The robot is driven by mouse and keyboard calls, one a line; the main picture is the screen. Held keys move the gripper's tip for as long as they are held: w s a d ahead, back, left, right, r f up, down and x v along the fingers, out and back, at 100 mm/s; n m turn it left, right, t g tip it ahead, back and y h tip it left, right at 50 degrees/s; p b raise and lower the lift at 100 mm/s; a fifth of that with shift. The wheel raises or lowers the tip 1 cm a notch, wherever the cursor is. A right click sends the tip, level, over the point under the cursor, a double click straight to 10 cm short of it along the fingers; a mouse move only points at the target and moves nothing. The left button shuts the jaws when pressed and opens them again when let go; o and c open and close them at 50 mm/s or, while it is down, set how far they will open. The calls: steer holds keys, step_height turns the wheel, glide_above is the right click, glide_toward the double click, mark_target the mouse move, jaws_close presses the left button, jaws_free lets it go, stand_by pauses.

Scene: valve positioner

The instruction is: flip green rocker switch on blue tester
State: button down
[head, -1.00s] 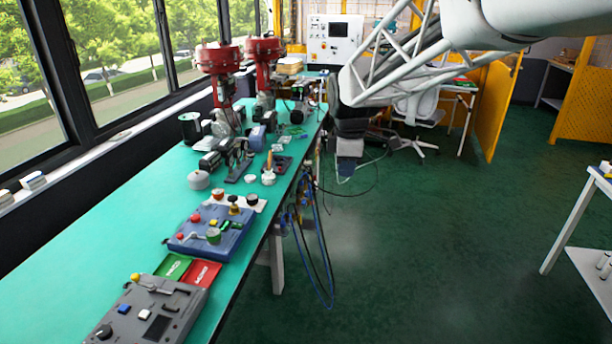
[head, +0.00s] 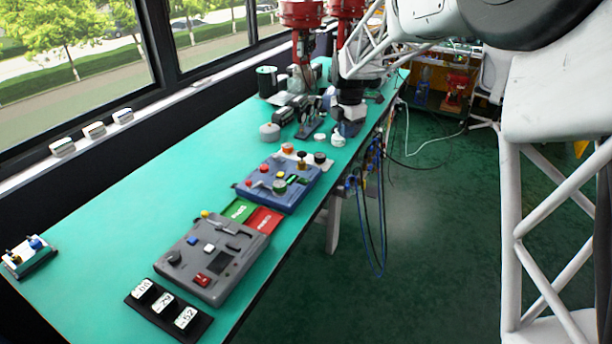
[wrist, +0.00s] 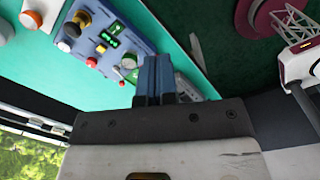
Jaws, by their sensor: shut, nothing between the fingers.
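The blue tester (head: 250,193) lies on the green bench in the head view, with colored knobs and a lever on top. In the wrist view the tester (wrist: 146,48) is at upper left, and a small bright green part, apparently the green rocker switch (wrist: 114,27), shows on its face. In the head view my gripper (head: 350,128) is small, above the bench beyond the tester. The rocker's tilt cannot be told.
Green (head: 239,210) and red (head: 264,221) cards lie between the tester and a grey control box (head: 211,256). A black number block (head: 168,311) is nearer. Red-topped machines (head: 300,14) stand at the back. The bench's left side is largely clear.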

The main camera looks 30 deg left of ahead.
mark_target(305, 181)
steer(key=w+a+f+n, duration=0.1)
steer(key=a+f+n, duration=0.5)
steer(key=a, duration=0.8)
step_height(305, 181, down, 2)
steer(key=shift+w+f, duration=0.2)
steer(key=shift+w, duration=0.2)
steer(key=shift+f, duration=0.1)
step_height(305, 181, down, 14)
steer(key=shift+r, duration=0.1)
